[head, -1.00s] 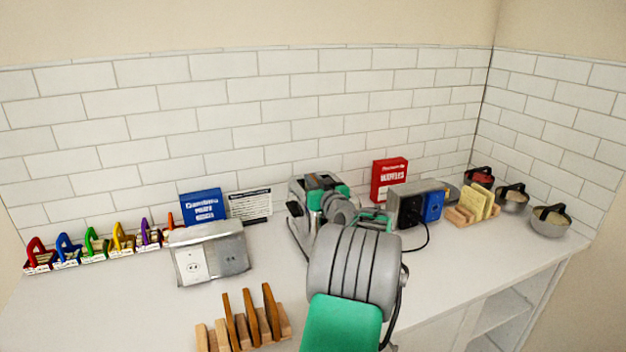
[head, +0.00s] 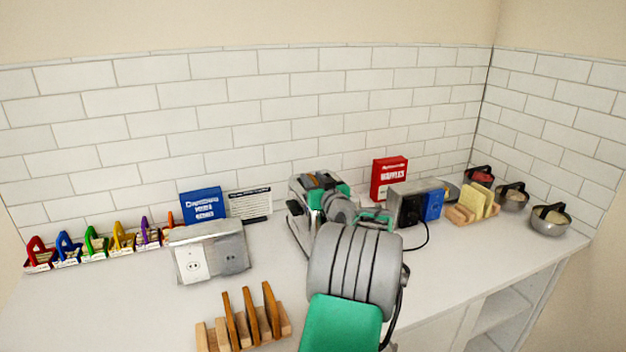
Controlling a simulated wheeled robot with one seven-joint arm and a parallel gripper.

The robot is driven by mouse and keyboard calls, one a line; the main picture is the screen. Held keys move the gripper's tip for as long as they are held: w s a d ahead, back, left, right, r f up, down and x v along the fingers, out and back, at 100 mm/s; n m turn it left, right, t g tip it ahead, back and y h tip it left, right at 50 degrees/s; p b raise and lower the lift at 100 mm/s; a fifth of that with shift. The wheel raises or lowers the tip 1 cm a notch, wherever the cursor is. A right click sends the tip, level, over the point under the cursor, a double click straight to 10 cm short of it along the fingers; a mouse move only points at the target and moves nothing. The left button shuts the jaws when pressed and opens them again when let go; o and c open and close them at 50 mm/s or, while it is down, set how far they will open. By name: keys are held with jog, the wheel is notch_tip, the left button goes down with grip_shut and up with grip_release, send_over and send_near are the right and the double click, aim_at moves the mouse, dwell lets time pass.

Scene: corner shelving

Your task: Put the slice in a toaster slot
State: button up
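Brown slices (head: 246,316) stand upright in a wooden rack (head: 285,326) at the front of the counter. Pale yellow slices (head: 478,201) stand in another wooden rack (head: 461,215) at the right. A grey box with dark and blue faces and a black cord (head: 416,203), perhaps the toaster, stands right of my arm; no slots can be made out. My arm rises in the middle and hides the counter behind it. The wrist end of my arm (head: 322,190) shows grey and teal; my fingertips cannot be made out, nor whether they hold a slice.
A metal box with a socket (head: 192,264) stands left of my arm. Several coloured clips (head: 95,243) line the left back. Blue (head: 203,206) and red (head: 389,179) boxes and a sign (head: 249,205) stand by the wall. Bowls (head: 549,220) are at right. The right front counter is clear.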

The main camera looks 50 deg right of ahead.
jog(key=b+v, duration=0.3)
jog(key=v, duration=0.8)
jog(key=shift+s+a, duration=0.2)
jog(key=shift+s, duration=0.2)
